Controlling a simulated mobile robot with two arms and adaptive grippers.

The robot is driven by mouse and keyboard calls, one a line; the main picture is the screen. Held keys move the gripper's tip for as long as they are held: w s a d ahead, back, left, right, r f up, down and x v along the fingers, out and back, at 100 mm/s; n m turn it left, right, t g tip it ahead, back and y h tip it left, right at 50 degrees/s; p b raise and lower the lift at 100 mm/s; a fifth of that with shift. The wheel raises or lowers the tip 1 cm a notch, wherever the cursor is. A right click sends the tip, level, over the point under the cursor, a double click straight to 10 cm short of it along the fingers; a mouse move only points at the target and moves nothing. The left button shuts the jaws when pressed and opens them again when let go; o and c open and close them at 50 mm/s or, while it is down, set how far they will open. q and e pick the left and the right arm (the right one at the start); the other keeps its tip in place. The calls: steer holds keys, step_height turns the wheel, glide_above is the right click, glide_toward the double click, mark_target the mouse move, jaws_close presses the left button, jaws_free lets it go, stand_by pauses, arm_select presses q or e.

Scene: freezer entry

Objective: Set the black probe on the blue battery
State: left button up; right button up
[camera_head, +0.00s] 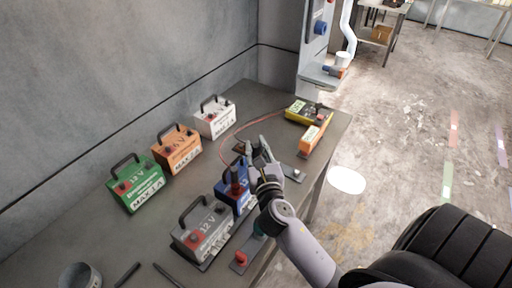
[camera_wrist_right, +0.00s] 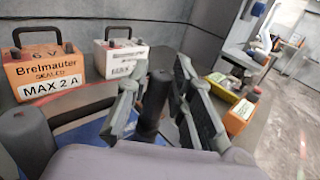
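The blue battery (camera_head: 224,196) stands on the workbench behind the grey 12 V battery, partly hidden by my right arm. A dark red upright probe (camera_head: 236,187) stands at its near end. My right gripper (camera_head: 258,148) is over the far end of the blue battery. In the right wrist view, its two fingers close around the upright black probe (camera_wrist_right: 155,100), and blue casing (camera_wrist_right: 88,134) shows below. The fingers hide whether the probe's tip touches the battery. My left gripper is not in view.
Green (camera_head: 136,183), orange (camera_head: 176,149) and white (camera_head: 214,117) batteries line the wall side. The grey battery (camera_head: 201,236) stands nearest. A yellow meter (camera_head: 309,111) and an orange box (camera_head: 312,139) are at the far right. A reddish cable crosses the bench; its middle has some bare room.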

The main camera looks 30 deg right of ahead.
steer(key=o, duration=0.3)
steer(key=shift+o, duration=0.2)
steer(key=v, duration=1.2)
steer(key=shift+f, duration=0.1)
